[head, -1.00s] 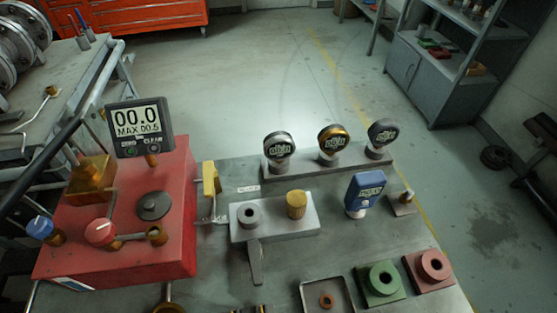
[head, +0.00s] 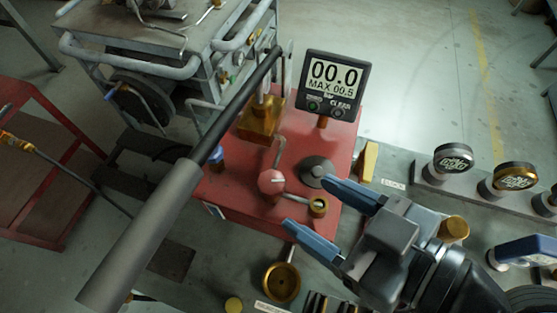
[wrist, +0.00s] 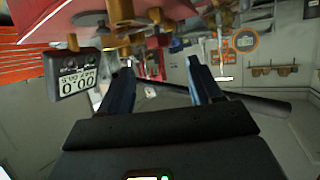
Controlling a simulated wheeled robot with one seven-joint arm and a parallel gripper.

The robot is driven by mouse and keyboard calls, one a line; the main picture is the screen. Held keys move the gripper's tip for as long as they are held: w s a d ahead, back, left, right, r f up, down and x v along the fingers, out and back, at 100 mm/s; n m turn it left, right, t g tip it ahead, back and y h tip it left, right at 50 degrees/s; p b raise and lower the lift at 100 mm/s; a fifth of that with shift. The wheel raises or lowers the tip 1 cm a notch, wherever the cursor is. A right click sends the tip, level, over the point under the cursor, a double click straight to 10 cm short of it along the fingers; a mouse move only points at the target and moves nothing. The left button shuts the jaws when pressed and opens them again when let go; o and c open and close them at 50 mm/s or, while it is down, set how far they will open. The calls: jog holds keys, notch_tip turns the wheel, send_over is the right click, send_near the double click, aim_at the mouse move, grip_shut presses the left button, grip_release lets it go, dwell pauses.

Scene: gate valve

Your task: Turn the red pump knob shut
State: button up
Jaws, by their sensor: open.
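The red pump knob (head: 271,181) is a round knob with a pale mark, on top of the red pump box (head: 345,130). A thin metal arm runs from beside it to a small brass fitting (head: 318,207). My gripper (head: 306,204) has blue fingers, spread apart and empty, to the lower right of the knob and apart from it in the picture. The fingers also show in the wrist view (wrist: 162,62), with pump fittings beyond them. I cannot clearly make out the knob there.
A long grey pump handle (head: 150,225) slants across on the left. A display (head: 334,84) reading 00.0 stands behind the knob. A blue knob (head: 216,156), a brass block (head: 260,120) and a dark round cap (head: 317,170) are close by. Gauges (head: 453,160) stand to the right.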

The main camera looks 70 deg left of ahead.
aim_at(273, 183)
jog(key=x, duration=0.7)
jog(key=shift+a+f+p, duration=0.15)
jog(key=shift+a+p, duration=0.05)
jog(key=shift+p, duration=0.1)
jog(key=shift+c, duration=0.2)
jog(key=c, duration=1)
